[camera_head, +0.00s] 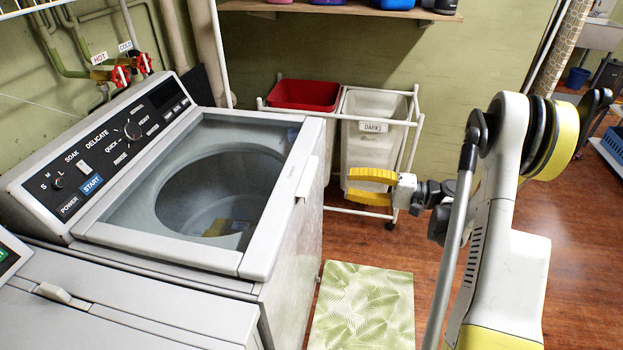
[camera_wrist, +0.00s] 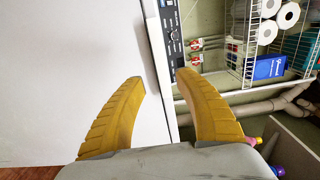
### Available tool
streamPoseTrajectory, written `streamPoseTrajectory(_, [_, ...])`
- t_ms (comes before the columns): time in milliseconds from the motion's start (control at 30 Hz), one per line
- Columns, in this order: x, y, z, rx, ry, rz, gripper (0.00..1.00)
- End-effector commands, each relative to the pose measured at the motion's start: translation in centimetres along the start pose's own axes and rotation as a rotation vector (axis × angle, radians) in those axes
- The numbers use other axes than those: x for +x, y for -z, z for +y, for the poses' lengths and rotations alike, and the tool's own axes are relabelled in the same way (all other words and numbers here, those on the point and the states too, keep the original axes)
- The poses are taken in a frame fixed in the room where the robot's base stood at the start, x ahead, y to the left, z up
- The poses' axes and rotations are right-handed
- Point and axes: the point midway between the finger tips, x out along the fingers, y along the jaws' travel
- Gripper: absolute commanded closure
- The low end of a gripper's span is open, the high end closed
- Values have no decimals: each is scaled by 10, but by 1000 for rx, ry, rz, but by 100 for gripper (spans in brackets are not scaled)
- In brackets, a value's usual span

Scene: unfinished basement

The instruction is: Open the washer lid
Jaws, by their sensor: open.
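The washer (camera_head: 290,262) is a white top-loader on the left in the head view. Its lid (camera_head: 284,192) lies flat and shut, with a light frame and a clear pane showing the round drum. A small handle tab (camera_head: 308,178) sticks out from the lid's right-hand edge. My gripper (camera_head: 349,184) is open and empty, to the right of this handle and apart from it, its yellow fingers pointing left at the washer. In the wrist view my gripper (camera_wrist: 160,76) has its fingers spread before a broad white washer face (camera_wrist: 75,60); the exact gap is hard to judge.
The black control panel (camera_head: 120,135) runs along the washer's back. A second white appliance (camera_head: 120,318) adjoins it at lower left. A white hamper cart (camera_head: 378,150) with a red bin (camera_head: 304,94) stands behind my gripper. A green leaf-patterned mat (camera_head: 362,308) lies on the floor.

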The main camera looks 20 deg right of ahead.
Motion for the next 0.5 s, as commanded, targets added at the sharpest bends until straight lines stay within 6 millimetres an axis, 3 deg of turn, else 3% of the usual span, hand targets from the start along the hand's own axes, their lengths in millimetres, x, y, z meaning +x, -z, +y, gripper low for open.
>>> streamPoseTrajectory(167, [23, -1, 2, 0, 3, -4, 60])
streamPoseTrajectory(500, [88, -1, 2, 0, 1, -3, 60])
